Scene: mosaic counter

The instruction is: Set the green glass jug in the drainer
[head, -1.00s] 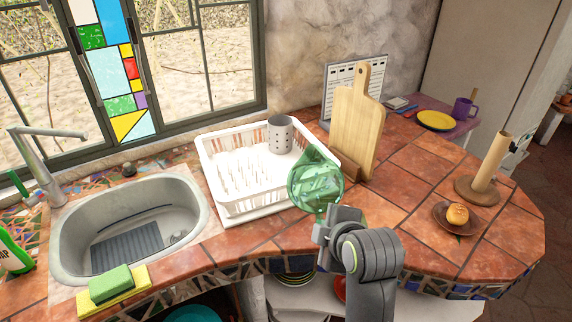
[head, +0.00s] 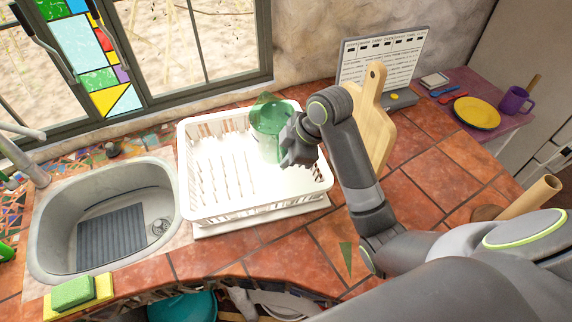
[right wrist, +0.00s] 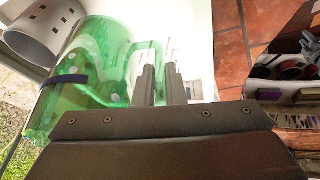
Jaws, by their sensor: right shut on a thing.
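The green glass jug (head: 268,116) is over the back right part of the white drainer (head: 262,207). My right gripper (head: 290,142) is at the jug's right side. In the right wrist view the jug (right wrist: 88,75) lies left of the two fingers (right wrist: 160,85), which are shut on its handle. My arm and the gripper hide part of the jug's side. I cannot tell whether the jug's base touches the drainer floor. My left gripper is not in view.
The grey perforated cup (right wrist: 38,25) stands close beside the jug in the right wrist view. The sink (head: 105,225) is left of the drainer. A wooden board (head: 375,120) stands to the right, behind my arm. The drainer's left part, with its prongs, is empty.

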